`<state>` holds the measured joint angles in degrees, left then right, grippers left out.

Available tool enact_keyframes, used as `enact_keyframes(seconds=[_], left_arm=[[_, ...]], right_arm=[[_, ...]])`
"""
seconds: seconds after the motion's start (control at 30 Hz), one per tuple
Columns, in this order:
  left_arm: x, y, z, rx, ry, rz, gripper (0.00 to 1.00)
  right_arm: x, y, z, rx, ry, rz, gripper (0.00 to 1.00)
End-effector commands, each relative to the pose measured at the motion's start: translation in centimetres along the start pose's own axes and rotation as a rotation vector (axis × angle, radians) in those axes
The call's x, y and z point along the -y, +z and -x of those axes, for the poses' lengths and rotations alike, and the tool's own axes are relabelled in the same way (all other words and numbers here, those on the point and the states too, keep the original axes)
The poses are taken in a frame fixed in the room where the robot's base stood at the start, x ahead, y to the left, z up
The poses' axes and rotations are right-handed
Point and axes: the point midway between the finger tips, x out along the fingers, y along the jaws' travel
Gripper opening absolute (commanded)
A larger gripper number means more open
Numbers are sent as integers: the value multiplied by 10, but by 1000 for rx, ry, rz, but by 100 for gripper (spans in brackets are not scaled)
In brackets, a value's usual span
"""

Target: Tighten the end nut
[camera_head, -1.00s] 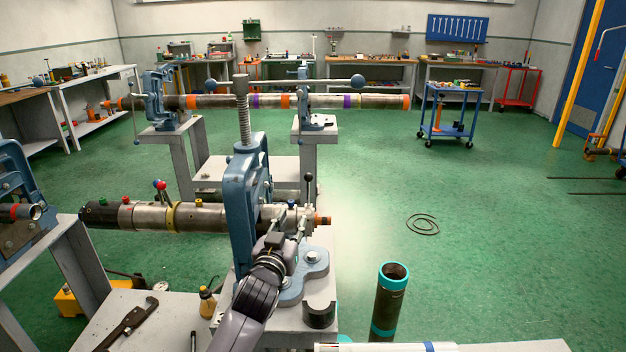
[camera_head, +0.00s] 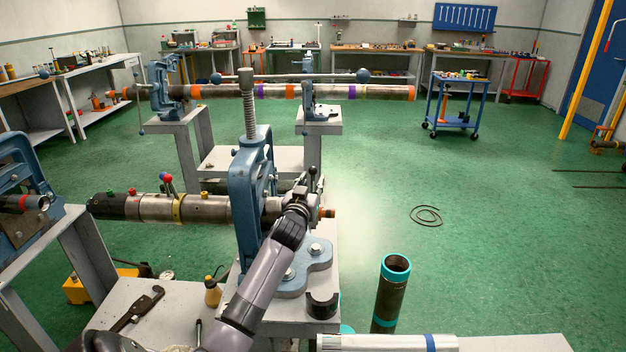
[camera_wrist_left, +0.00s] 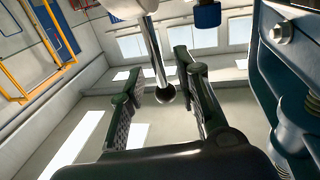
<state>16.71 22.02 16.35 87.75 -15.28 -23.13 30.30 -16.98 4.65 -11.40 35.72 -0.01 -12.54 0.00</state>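The pipe tool (camera_head: 205,208) lies level through the blue vise (camera_head: 252,195). Its right end has a steel end nut (camera_head: 313,214) and an orange tip (camera_head: 328,213). A black-ball lever (camera_head: 312,172) stands up by the nut. My left gripper (camera_head: 304,190) is at this end, beside the lever; my wrist partly hides the nut. In the left wrist view my left gripper (camera_wrist_left: 162,105) is open, and the chrome lever's black ball (camera_wrist_left: 166,92) shows between its two fingers. I cannot tell whether they touch it. My right gripper is not in view.
The vise's frame (camera_wrist_left: 290,75) is close on the right in the left wrist view. A teal-ringed pipe (camera_head: 389,295) stands upright to the right of the bench. A wrench (camera_head: 138,309) and a yellow bottle (camera_head: 212,292) are on the left. Green floor on the right is mostly clear.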

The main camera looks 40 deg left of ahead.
Motion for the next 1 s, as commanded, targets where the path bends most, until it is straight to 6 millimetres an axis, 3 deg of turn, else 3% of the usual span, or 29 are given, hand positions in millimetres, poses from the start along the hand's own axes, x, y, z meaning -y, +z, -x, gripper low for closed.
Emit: enact_keyframes(seconds=[0.2, 0.57, 1.0], left_arm=[[0, 0, -18, 1, 0, 0, 30], [0, 0, -21, 0, 1, 0, 30], [-1, 0, -21, 0, 2, 0, 1]], right_arm=[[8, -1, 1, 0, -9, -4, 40], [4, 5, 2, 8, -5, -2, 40], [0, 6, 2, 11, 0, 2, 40]])
